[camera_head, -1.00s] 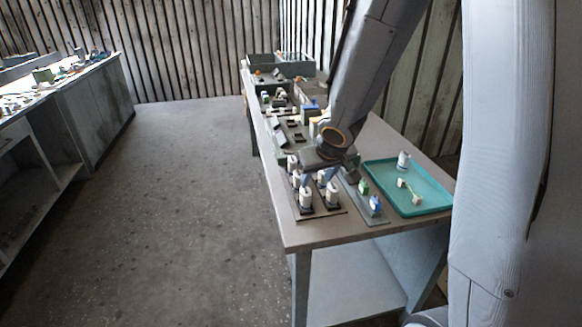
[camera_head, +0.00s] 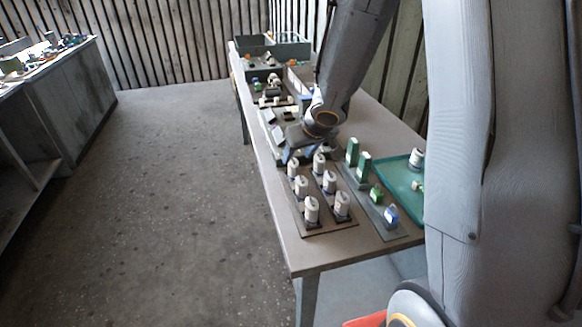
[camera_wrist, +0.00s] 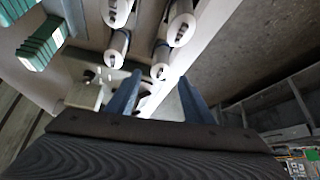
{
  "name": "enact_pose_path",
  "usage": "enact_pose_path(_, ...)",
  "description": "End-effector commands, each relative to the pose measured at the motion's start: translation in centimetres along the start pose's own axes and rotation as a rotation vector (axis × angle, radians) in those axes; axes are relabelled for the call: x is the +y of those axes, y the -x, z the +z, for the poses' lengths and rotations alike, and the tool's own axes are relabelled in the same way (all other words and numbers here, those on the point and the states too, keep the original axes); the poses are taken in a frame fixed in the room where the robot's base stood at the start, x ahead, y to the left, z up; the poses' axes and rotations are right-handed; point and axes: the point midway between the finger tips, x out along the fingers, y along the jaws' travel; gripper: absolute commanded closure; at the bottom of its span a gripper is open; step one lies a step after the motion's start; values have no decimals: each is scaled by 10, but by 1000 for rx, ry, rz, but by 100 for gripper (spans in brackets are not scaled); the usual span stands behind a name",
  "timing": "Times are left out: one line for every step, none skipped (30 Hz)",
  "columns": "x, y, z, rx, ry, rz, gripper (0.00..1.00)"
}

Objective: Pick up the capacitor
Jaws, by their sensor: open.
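Several white cylinders, which look like the capacitors, stand upright in two rows on a dark board (camera_head: 326,229) near the table's front left; one is the front-left cylinder (camera_head: 311,209). Another white cylinder (camera_head: 416,158) stands on the teal tray, partly hidden by my arm. My gripper (camera_head: 298,155) has its blue fingers pointing down just behind the rear cylinders. In the wrist view, my gripper (camera_wrist: 160,95) is open, its two blue fingers apart with nothing clearly held. Several white cylinders, one of them near the top (camera_wrist: 182,28), show beyond the fingers. Whether a finger touches one, I cannot tell.
The teal tray (camera_head: 405,190) lies further right. More boards with parts and a grey bin (camera_head: 290,48) stand behind. Open floor (camera_head: 180,200) lies left of the table.

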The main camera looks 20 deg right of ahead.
Motion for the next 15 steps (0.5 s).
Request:
enact_pose_path(-2, -8, 1, -1, 3, -2, 53)
enact_pose_path(-3, -11, 1, -1, 5, -3, 53)
enact_pose_path(-4, -16, 1, -1, 7, -4, 53)
enact_pose_path(-5, -18, 1, -1, 8, -5, 53)
enact_pose_path(-5, -20, 1, -1, 9, -5, 53)
enact_pose_path(-6, -22, 0, -1, 9, -6, 53)
enact_pose_path(-6, -24, 0, -1, 9, -6, 53)
enact_pose_path(-6, -24, 0, 0, 9, -6, 53)
enact_pose_path(-5, -26, 0, 0, 9, -6, 53)
enact_pose_path(-5, -28, 1, 0, 9, -6, 53)
enact_pose_path(-4, -30, 1, -1, 9, -6, 53)
enact_pose_path(-3, -35, 2, -1, 9, -5, 53)
enact_pose_path(-3, -38, 3, -1, 9, -5, 53)
enact_pose_path(-2, -42, 4, -1, 9, -5, 53)
enact_pose_path(0, -48, 5, -2, 8, -5, 53)
